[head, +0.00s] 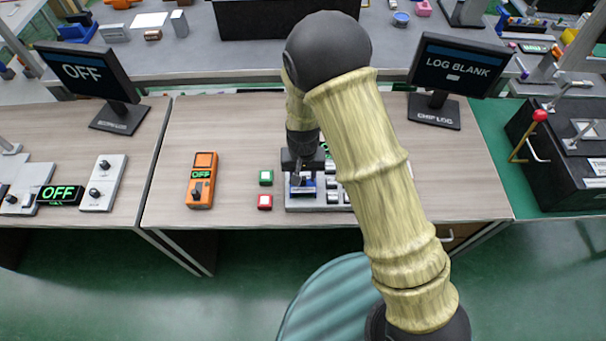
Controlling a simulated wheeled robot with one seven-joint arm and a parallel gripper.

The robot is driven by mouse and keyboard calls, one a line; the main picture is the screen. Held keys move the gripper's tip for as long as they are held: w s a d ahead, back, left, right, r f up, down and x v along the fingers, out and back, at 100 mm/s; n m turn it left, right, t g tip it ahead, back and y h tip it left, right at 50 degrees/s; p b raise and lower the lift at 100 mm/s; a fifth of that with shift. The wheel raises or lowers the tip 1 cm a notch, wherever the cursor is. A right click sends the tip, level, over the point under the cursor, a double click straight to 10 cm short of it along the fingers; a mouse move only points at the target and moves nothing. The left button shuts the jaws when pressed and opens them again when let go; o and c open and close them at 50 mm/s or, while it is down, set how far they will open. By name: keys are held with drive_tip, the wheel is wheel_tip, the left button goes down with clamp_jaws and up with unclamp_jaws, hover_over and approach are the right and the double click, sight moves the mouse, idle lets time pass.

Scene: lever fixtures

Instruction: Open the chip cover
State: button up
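A grey fixture (308,207) stands on the wooden table, with a small blue part (303,191) at its left end and several dark blocks to the right. The blue part may belong to the chip cover, but it is too small and too covered to tell the cover or its angle. My gripper (299,178) points down directly over the blue part. I cannot tell whether it touches it or whether its fingers are apart. My arm hides much of the fixture's right side.
Green (266,177) and red (265,202) buttons sit left of the fixture. A monitor (458,68) reading LOG BLANK stands at the back right. The tabletop (225,125) behind the meter is clear.

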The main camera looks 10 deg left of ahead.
drive_tip(key=shift+f, duration=0.35)
clamp_jaws()
